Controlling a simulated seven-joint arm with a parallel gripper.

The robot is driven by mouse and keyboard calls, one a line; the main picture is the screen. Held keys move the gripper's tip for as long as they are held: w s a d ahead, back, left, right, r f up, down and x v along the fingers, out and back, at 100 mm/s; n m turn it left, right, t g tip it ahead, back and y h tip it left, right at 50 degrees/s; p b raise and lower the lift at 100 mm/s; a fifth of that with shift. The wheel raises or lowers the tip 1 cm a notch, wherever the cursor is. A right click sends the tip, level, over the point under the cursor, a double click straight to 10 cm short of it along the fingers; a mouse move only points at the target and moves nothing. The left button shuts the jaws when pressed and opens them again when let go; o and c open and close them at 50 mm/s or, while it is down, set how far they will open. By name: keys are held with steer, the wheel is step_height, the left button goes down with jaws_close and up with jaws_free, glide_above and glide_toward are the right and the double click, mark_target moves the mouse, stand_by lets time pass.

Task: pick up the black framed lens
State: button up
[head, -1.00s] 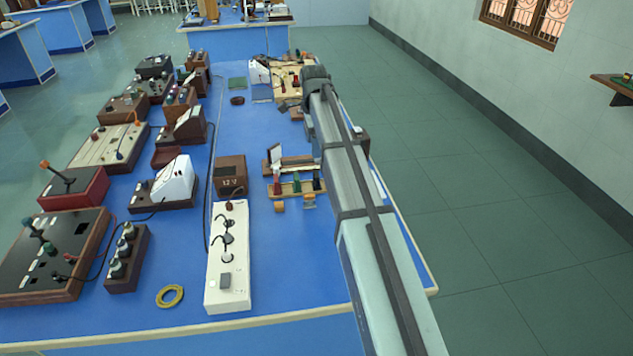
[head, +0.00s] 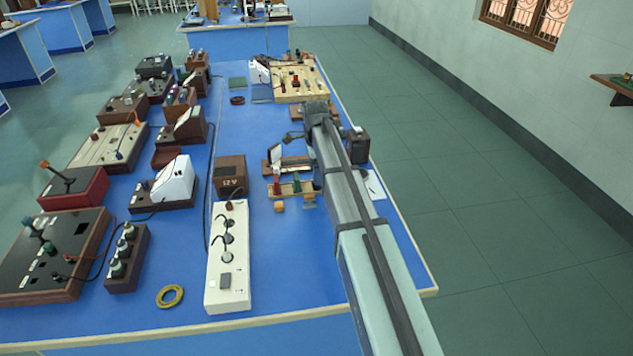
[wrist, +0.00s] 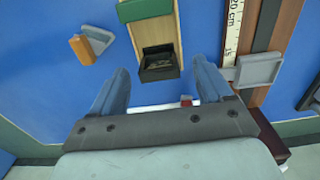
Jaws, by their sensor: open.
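A small black frame (wrist: 158,68), which looks like the black framed lens, sits on the end of a pale wooden strip (wrist: 153,32) in the wrist view. Its inside looks dark and I cannot make out the glass. My gripper (wrist: 160,66) is open and empty, with one blue-grey finger on each side of the frame and apart from it. I cannot tell the height between them. In the head view my gripper (head: 293,138) is small and partly hidden by my arm, above the wooden optical parts at the bench's right side. I cannot single out the lens there.
A ruler (wrist: 233,30) on a brown rail and a grey holder (wrist: 258,70) lie to the right. An orange block (wrist: 82,48) lies to the left. In the head view a white box (head: 228,265) and a brown meter (head: 229,176) stand left.

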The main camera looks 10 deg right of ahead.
steer(key=shift+d+f, duration=0.1)
steer(key=shift+f, duration=1.4)
steer(key=shift+c, duration=0.2)
steer(key=c, duration=1.1)
